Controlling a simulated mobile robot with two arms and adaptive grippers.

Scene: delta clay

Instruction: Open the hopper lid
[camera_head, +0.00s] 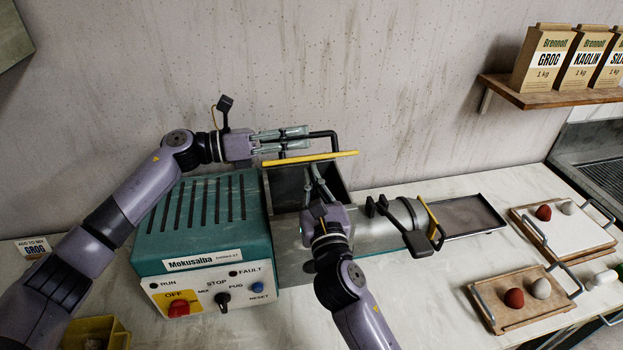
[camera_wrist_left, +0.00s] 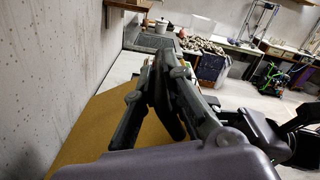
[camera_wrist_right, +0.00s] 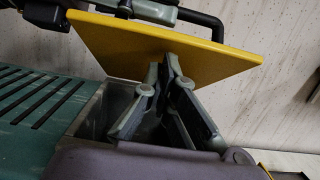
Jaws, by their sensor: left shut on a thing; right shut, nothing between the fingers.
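The hopper lid (camera_head: 330,157) is a yellow plate with a black bar handle (camera_head: 328,134). It stands raised and tilted at the back of the hopper, nearly edge-on in the head view. My left gripper (camera_head: 305,132) is shut on the handle. In the right wrist view the lid (camera_wrist_right: 165,48) hangs above the opening. The hopper (camera_head: 284,187) is a grey metal box, its mouth uncovered. My right gripper (camera_head: 311,171) is shut and empty at the mouth, below the lid; I cannot tell whether its fingertips (camera_wrist_right: 164,62) touch the plate.
The teal machine housing (camera_head: 200,215) stands left of the hopper, with a control panel (camera_head: 195,297) in front. A grey barrel with a black lever (camera_head: 420,242) extends right. A dark tray (camera_head: 470,215) and boards with clay balls lie farther right. The wall is close behind.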

